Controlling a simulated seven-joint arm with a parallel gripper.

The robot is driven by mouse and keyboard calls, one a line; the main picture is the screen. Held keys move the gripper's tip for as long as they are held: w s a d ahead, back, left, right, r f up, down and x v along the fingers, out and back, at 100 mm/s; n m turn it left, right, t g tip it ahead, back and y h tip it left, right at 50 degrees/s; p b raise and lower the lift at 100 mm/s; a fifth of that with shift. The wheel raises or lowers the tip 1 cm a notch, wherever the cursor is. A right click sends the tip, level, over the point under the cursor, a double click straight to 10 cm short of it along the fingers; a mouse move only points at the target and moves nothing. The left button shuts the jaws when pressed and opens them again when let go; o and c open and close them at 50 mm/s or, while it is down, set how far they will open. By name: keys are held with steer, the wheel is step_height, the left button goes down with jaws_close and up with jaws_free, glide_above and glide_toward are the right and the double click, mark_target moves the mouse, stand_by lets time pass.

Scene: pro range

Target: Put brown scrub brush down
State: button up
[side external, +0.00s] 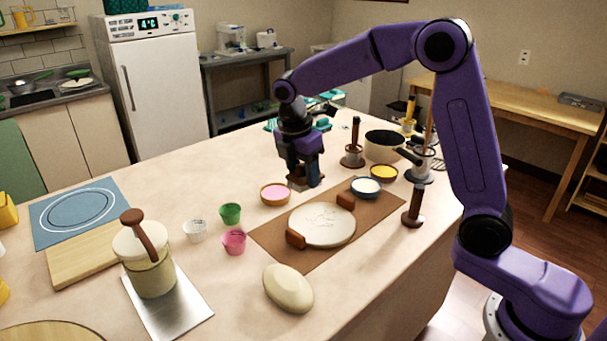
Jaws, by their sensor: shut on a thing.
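My gripper (305,174) is shut on the brown scrub brush (297,184), low over the pale table (375,305) behind the pink-filled bowl. I cannot tell whether the brush touches the table.
The pink-filled bowl (275,193) is just in front of my gripper. A brown mat (280,250) bears a round plate with two brown blocks. Green (230,214), pink (234,242) and white (195,231) cups stand left of it. Clear table lies left of my gripper.

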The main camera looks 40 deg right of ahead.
steer(key=shift+s, duration=0.1)
steer(key=s+d+f+m+g+y, duration=0.1)
steer(key=s+d+m+g, duration=0.15)
steer(key=s+m, duration=1)
steer(key=s+d+f+m+g+y, duration=0.1)
steer(key=s+d+m+g, duration=0.15)
steer(key=s+m, duration=0.95)
steer(key=n, duration=0.6)
glide_above(368, 269)
steer(key=shift+m, duration=0.25)
steer(key=f, duration=0.8)
steer(key=shift+w+f, duration=0.2)
steer(key=shift+f, duration=0.15)
steer(key=shift+w+f, duration=0.45)
steer(key=shift+f, duration=0.1)
steer(key=shift+w+f, duration=0.1)
steer(key=shift+f, duration=1.55)
steer(key=shift+f, duration=0.15)
